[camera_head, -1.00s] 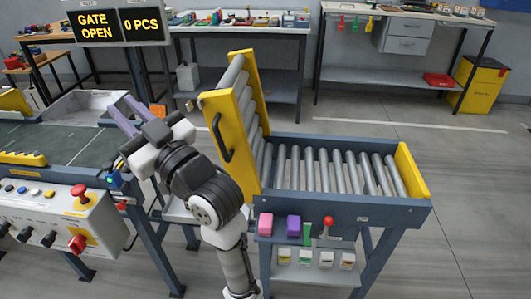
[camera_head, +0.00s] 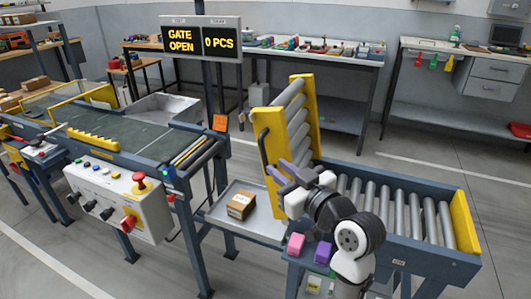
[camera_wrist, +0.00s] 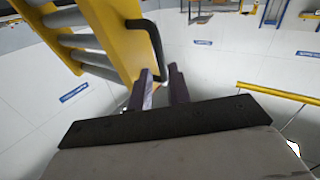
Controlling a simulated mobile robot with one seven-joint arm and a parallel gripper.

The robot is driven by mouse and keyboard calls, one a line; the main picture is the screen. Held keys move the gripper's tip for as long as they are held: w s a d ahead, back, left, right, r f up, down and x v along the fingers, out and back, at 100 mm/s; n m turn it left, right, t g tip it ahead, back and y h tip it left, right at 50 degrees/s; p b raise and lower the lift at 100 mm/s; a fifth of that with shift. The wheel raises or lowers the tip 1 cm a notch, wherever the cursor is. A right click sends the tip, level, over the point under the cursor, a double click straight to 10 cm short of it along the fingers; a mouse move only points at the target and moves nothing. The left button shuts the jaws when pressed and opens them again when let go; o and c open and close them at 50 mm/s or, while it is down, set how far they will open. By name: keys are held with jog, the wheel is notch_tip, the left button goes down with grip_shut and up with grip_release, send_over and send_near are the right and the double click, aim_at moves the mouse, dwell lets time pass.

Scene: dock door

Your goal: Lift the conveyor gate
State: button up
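The conveyor gate (camera_head: 272,132), a roller section with yellow side plates, stands tilted up steeply at the left end of the roller conveyor (camera_head: 425,255). Its black handle (camera_head: 264,152) is on the yellow plate facing left; the handle also shows in the wrist view (camera_wrist: 157,42). My gripper (camera_head: 281,172) is beside the gate's lower part, close to the handle's lower end. In the wrist view my two purple fingers (camera_wrist: 161,80) stand apart with a gap between them, right by the handle's lower end. I cannot tell whether they touch it. The display (camera_head: 202,39) reads GATE OPEN, 0 PCS.
A belt conveyor (camera_head: 120,140) with a control box (camera_head: 118,205) stands at left. A low grey tray (camera_head: 222,212) with a small cardboard box (camera_head: 241,204) lies between the conveyors. Pink (camera_head: 296,244) and purple (camera_head: 323,252) blocks sit below my arm. Workbenches line the back.

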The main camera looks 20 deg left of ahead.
aim_at(266, 158)
jog(key=p+x, duration=0.1)
jog(key=x, duration=0.5)
jog(key=shift+w+a, duration=0.25)
jog(key=shift+a, duration=0.05)
grip_shut()
